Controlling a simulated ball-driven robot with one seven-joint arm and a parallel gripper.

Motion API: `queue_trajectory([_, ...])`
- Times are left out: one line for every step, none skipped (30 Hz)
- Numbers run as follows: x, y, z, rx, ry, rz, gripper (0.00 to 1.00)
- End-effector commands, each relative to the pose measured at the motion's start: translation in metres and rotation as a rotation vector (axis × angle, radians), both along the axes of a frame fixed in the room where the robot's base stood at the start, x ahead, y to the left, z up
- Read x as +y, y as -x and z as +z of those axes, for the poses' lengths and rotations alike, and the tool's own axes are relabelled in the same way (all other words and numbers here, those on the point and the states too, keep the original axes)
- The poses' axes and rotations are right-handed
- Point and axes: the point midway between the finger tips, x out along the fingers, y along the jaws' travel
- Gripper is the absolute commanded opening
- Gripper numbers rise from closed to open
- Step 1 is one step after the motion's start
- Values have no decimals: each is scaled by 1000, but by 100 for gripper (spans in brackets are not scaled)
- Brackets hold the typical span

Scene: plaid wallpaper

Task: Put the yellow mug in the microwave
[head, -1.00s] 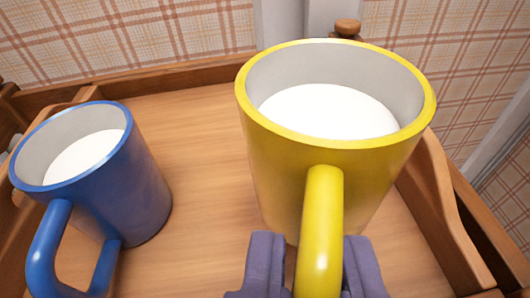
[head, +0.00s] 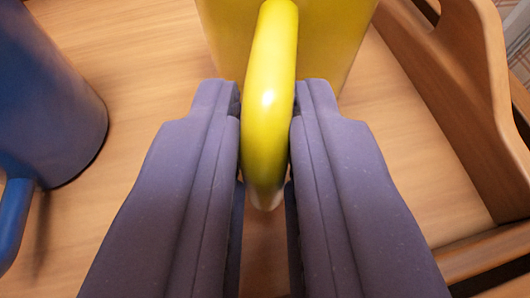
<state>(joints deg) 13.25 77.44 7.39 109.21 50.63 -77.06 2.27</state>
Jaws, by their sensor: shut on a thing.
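The yellow mug (head: 335,40) stands at the top of the head view, with only its lower front and its handle showing. Its rim and inside are out of frame. My gripper (head: 266,125) is shut on the mug's handle, with one purple-grey finger on each side of it. The mug appears to rest on the wooden tray (head: 150,75). The microwave is not in view.
A blue mug (head: 55,105) stands on the tray at the left, partly cut off, its handle toward the lower left. The tray's raised wooden side (head: 465,90) rises close on the right. Bare wood lies between the two mugs.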

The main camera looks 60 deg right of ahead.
Motion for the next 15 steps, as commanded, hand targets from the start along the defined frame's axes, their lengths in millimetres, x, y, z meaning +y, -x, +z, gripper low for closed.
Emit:
queue_trajectory([0, 0, 1, 0, 1, 0, 0])
queue_trajectory([0, 0, 1, 0, 1, 0, 0])
queue_trajectory([0, 0, 0, 0, -1, 0, 21])
queue_trajectory([0, 0, 0, 0, -1, 0, 28])
queue_trajectory([0, 0, 1, 0, -1, 0, 35])
queue_trajectory([1, 0, 1, 0, -1, 0, 42])
queue_trajectory([0, 0, 1, 0, -1, 0, 42])
queue_trajectory([0, 0, 1, 0, -1, 0, 42])
queue_trajectory([0, 0, 1, 0, -1, 0, 42])
queue_trajectory([0, 0, 1, 0, -1, 0, 42])
queue_trajectory([0, 0, 1, 0, -1, 0, 42])
queue_trajectory([0, 0, 1, 0, -1, 0, 42])
queue_trajectory([0, 0, 1, 0, -1, 0, 42])
queue_trajectory([1, 0, 1, 0, -1, 0, 42])
queue_trajectory([2, 1, 1, 0, -1, 0, 42])
